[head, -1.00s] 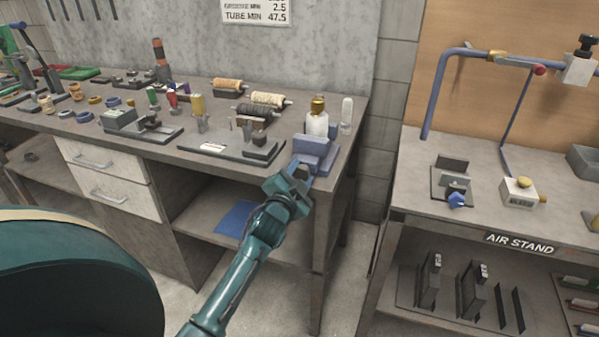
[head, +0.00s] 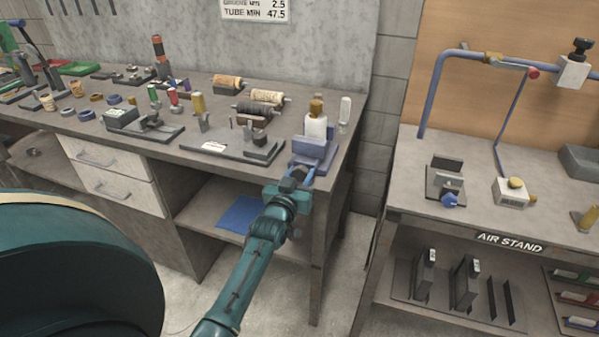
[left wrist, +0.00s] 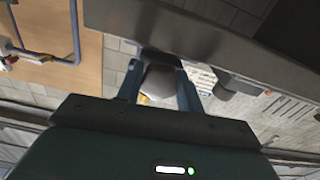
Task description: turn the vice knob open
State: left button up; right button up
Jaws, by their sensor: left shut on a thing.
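The blue vice (head: 312,150) sits at the front right corner of the grey workbench. A white cylinder with a gold top (head: 316,126) stands upright at the vice; whether the jaws clamp it I cannot tell. My left gripper (head: 300,177) is at the vice's front, just past the bench edge. In the left wrist view its two fingers are shut on the grey vice knob (left wrist: 160,82), one on each side. The knob is mostly hidden by the gripper in the head view. My right gripper is not in view.
The workbench (head: 240,170) holds several rollers, fixtures and small bottles left of the vice. A clear tube (head: 344,113) stands just right of it. A second bench marked AIR STAND (head: 509,242) is at the right, beyond a floor gap.

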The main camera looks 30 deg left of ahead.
pick_arm(q)
jog(key=shift+n+p, duration=0.3)
jog(key=shift+n, duration=0.6)
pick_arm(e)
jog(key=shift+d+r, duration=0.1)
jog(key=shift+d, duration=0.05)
pick_arm(q)
jog(key=shift+n, duration=0.3)
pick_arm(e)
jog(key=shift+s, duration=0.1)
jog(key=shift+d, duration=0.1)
pick_arm(q)
jog(key=o, duration=1)
jog(key=shift+s, duration=0.1)
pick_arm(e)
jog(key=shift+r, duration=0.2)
